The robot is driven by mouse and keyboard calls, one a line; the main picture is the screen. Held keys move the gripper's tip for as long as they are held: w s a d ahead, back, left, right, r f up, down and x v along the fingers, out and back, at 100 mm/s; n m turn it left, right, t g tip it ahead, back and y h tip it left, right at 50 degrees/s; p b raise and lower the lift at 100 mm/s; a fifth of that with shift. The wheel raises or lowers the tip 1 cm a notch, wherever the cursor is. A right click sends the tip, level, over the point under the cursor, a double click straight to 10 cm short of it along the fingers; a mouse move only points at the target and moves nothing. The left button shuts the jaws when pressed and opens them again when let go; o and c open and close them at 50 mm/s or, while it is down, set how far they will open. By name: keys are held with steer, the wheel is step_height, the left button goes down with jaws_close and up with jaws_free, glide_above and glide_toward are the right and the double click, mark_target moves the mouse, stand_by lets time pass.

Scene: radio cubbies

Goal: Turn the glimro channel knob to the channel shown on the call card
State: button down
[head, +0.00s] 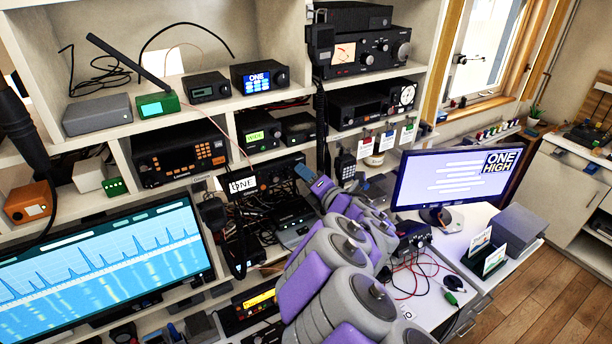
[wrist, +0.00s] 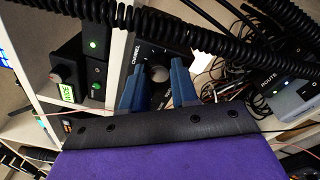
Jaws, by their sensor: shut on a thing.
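In the wrist view, the grey round channel knob (wrist: 158,73) sits on a dark panel (wrist: 150,48) marked "CHANNEL". My gripper's blue fingers (wrist: 158,80) are on either side of it, shut on the knob. The knob's pointer and most panel marks are too small or hidden to read. In the head view, my gripper (head: 312,180) reaches the dark radio (head: 280,172) on the middle shelf, and my arm hides the knob. A white card (head: 243,185) reading "ONE" stands at the radio's left. The monitor (head: 455,178) at right shows "ONE HIGH".
Black coiled cords (wrist: 130,18) cross above and right of my fingers in the wrist view. A box marked "ROUTE" (wrist: 290,92) is at right. A small device with a green display (wrist: 68,92) is at left. In the head view, a large screen (head: 105,265) stands front left.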

steer(key=shift+f+m+t+p, duration=0.2)
steer(key=shift+m+p, duration=0.4)
steer(key=shift+m, duration=1.5)
steer(key=shift+f+m+t+p, duration=0.15)
steer(key=shift+m+p, duration=0.45)
steer(key=shift+m, duration=1.5)
steer(key=c, duration=0.9)
jaws_free()
steer(key=shift+o, duration=0.2)
steer(key=shift+r, duration=0.15)
